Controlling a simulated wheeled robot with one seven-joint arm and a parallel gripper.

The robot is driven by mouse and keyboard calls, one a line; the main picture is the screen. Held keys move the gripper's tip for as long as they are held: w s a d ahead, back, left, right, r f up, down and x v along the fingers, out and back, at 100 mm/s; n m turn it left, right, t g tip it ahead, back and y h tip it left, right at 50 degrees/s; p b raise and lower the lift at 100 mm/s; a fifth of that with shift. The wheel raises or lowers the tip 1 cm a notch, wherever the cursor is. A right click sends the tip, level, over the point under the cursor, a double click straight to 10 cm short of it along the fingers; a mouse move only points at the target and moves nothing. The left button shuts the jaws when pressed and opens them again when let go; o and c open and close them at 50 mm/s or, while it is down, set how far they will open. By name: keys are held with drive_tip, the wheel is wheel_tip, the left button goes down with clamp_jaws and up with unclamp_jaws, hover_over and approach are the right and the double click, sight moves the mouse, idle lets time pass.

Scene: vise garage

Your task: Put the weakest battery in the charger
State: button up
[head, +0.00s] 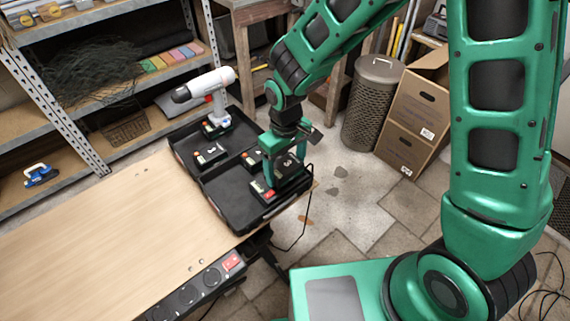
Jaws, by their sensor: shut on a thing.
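My gripper (284,172) points down over the right end of the black tray (232,218). Its green fingers are shut on a black battery marked 3 (288,161). A battery with a red part and a pale mark (251,158) lies just left of the gripper. Another numbered battery (209,153) lies farther left in the tray. Charge levels are not readable.
A white drill (208,88) stands upright at the tray's back. The wooden bench top (120,225) is clear to the left. A power strip (195,290) runs along its front edge. Metal shelves (110,75), a bin (372,105) and cardboard boxes (412,115) stand behind.

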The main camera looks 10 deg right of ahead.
drive_tip(key=shift+f, duration=0.35)
idle(0.5)
